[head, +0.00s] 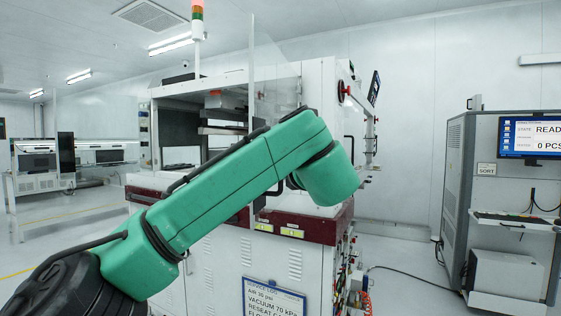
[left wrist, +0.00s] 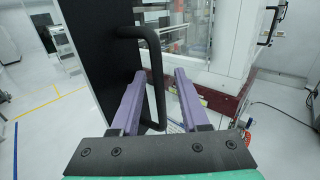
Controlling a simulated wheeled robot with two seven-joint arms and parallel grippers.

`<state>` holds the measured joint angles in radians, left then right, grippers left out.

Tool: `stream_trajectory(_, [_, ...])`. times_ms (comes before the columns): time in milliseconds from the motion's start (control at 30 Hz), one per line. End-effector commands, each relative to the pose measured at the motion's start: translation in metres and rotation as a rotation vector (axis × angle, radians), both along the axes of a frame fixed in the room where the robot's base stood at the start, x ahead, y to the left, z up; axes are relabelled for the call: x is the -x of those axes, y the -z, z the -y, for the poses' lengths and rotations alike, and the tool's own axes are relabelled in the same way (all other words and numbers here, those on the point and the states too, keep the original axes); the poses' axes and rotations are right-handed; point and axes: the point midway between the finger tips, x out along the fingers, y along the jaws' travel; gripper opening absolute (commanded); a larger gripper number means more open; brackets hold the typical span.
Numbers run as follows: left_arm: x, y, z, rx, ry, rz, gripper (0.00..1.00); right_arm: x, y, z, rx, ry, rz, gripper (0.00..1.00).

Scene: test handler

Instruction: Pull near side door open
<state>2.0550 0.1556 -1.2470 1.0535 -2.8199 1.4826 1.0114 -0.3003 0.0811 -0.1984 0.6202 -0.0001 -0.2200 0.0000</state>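In the left wrist view a dark door panel (left wrist: 88,50) stands upright at the left, with a black bar handle (left wrist: 152,80) on it. My left gripper (left wrist: 158,74) has two purple fingers set apart, with the handle's upright bar between them. Gaps show on both sides of the bar; I cannot tell if either finger touches it. In the head view a clear upright panel (head: 272,60) stands out from the front of the white test handler (head: 320,85), whose bay shows open at the left. My green left arm crosses in front, and its gripper is hidden there. My right gripper is not in view.
A grey sorter cabinet (head: 455,180) with a monitor (head: 531,137) stands at the right. A cable lies on the floor between it and the handler. A service log sign (head: 273,298) hangs low on the handler's front. Open floor lies at the left.

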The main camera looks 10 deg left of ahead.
Motion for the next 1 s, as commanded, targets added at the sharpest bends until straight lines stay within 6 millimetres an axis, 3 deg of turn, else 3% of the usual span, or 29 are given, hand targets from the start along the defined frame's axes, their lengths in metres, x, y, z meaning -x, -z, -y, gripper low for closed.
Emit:
stream_trajectory(333, [0.011,0.004,0.006,0.0,0.003,-0.001,0.45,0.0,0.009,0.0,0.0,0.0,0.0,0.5])
stream_trajectory(700, [0.104,0.006,0.048,-0.002,0.003,0.0,0.45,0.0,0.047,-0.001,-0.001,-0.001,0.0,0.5])
stream_trajectory(833, [0.125,0.003,0.056,-0.001,0.002,-0.001,0.45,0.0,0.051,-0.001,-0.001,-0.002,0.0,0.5])
stream_trajectory(1000, [0.132,0.002,0.059,0.0,0.001,-0.003,0.45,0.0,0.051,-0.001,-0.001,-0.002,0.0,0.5])
